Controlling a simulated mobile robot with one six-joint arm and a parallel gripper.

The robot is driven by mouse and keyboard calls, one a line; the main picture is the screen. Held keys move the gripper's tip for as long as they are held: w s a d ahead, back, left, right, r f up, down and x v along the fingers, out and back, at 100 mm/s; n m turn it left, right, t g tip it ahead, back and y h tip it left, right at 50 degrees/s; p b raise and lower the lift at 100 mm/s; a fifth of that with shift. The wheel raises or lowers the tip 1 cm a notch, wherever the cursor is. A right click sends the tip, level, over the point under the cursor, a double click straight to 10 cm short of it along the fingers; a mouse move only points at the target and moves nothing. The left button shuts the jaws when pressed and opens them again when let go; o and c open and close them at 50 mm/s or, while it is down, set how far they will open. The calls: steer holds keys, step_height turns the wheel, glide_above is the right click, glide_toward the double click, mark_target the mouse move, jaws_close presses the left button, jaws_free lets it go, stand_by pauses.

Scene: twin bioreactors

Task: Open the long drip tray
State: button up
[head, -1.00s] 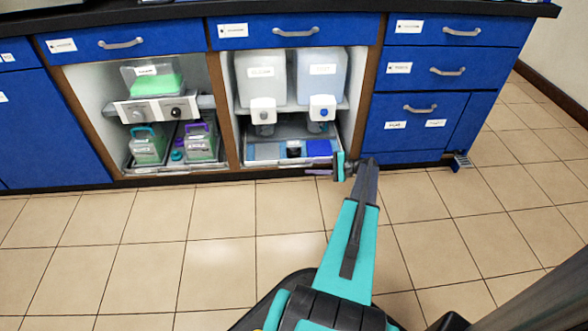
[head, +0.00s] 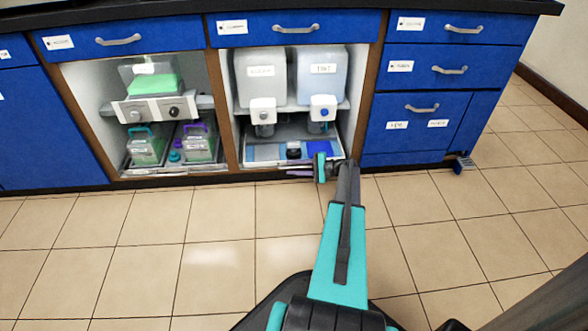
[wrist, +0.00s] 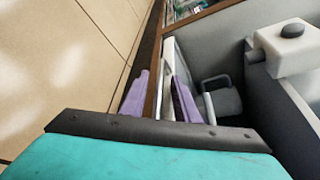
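A shallow grey tray (head: 252,162) lies at the floor of the middle open bay, under two white dispensing containers. It holds blue pads and a small dark bottle; no label marks it as the long drip tray. My gripper (head: 300,172) is low at the right part of its front edge. In the wrist view my two purple fingers (wrist: 160,97) are apart, with a pale upright rim (wrist: 167,75), seemingly the tray's front, between them. I cannot tell whether either finger touches it.
The left bay has another tray (head: 135,172) with caddied bottles and a shelf unit above. Blue drawers (head: 420,75) close off the right side. The tiled floor (head: 130,260) in front is clear.

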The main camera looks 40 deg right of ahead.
jaws_close()
steer(key=shift+s, duration=0.1)
steer(key=s+a+p, duration=0.5)
steer(key=s+a, duration=1.1)
steer(key=s, duration=0.4)
steer(key=shift+a, duration=0.4)
jaws_free()
steer(key=shift+p, duration=0.3)
steer(key=p+v, duration=0.4)
steer(key=v, duration=0.9)
steer(key=shift+s, duration=0.3)
steer(key=shift+d+r, duration=0.15)
